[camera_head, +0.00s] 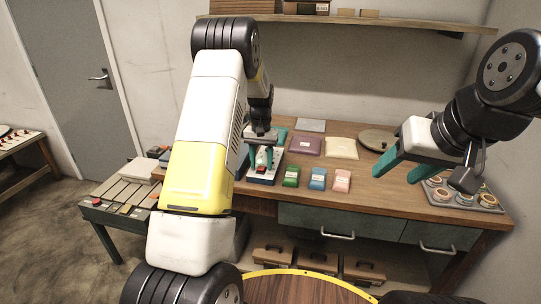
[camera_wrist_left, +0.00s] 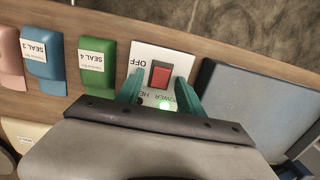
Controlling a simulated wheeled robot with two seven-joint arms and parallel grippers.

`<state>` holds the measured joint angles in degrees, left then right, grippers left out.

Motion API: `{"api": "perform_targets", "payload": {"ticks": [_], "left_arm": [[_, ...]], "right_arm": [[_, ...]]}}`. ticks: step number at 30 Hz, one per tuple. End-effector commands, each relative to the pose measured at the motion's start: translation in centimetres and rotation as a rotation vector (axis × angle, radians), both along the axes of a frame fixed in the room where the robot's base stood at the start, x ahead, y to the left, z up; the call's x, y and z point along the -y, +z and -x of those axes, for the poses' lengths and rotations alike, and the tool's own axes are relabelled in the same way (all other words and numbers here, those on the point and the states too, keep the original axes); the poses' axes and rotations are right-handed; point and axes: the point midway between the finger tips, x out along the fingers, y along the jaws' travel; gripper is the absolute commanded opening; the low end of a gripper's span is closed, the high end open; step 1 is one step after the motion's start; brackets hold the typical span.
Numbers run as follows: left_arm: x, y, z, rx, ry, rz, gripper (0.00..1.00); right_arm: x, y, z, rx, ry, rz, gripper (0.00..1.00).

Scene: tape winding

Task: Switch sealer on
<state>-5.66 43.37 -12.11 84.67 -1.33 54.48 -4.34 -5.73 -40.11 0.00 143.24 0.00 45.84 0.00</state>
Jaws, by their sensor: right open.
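The sealer (camera_head: 262,179) stands on the workbench with a red switch on its white front panel. In the left wrist view the red rocker switch (camera_wrist_left: 160,76) sits beside the printed word OFF, on the white panel (camera_wrist_left: 150,53). I cannot tell whether a fingertip touches the panel. My right gripper (camera_head: 395,168) is open and empty above the bench's right part.
Green (camera_head: 291,176), blue (camera_head: 317,179) and pink (camera_head: 342,181) seal packs lie right of the sealer. Purple (camera_head: 306,146) and cream (camera_head: 342,148) pouches lie behind them. A round disc (camera_head: 376,140) and a tray of cups (camera_head: 460,197) are further right.

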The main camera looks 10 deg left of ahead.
Motion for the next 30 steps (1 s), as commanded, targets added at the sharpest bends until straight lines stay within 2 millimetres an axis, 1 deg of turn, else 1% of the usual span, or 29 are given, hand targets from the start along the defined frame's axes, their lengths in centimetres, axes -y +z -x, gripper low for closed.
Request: {"api": "perform_targets", "payload": {"ticks": [8,11,14,18,22,25,30], "left_arm": [[0.0,0.0,0.0,0.001,0.0,0.0,0.45],[0.0,0.6,-0.1,0.002,0.0,0.0,0.45],[0.0,1.9,-0.2,0.005,0.0,0.0,0.45],[0.0,4.4,-0.3,0.006,0.0,0.0,0.45],[0.0,6.4,-0.4,0.003,0.0,0.001,0.45],[0.0,7.3,-0.4,0.002,0.0,0.001,0.45],[0.0,7.8,-0.4,0.001,0.0,0.0,0.45]], "right_arm": [[0.0,0.0,0.0,0.0,0.0,0.0,0.53],[0.0,0.0,0.0,0.0,0.0,0.0,0.53],[0.0,0.0,0.0,0.0,0.0,0.0,0.53],[0.0,0.0,0.0,0.0,0.0,0.0,0.53],[0.0,0.0,0.0,0.0,0.0,0.0,0.53],[0.0,0.0,0.0,0.0,0.0,0.0,0.53],[0.0,0.0,0.0,0.0,0.0,0.0,0.53]]}}
